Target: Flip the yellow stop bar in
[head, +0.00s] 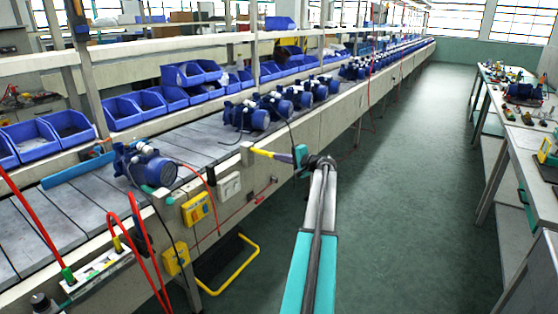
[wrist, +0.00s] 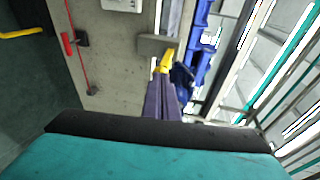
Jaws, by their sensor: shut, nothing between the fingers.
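The yellow stop bar (head: 262,153) sticks out from a pale bracket (head: 247,152) on the front edge of the pump line, out over the aisle side. In the wrist view, the yellow bar (wrist: 166,61) shows just beyond my fingertips. My gripper (head: 279,157) is at the bar's outer end, its purple fingers together and empty. In the wrist view, my gripper (wrist: 162,80) points at the bar, and the fingers hide part of it. I cannot tell whether the fingertips touch it.
A blue pump (head: 148,166) stands on the line left of the bar, and several more pumps (head: 246,115) stand beyond it. Yellow and white boxes (head: 229,185) and a red cord are on the line's front face. The green aisle floor (head: 410,170) is clear; a bench (head: 530,150) stands right.

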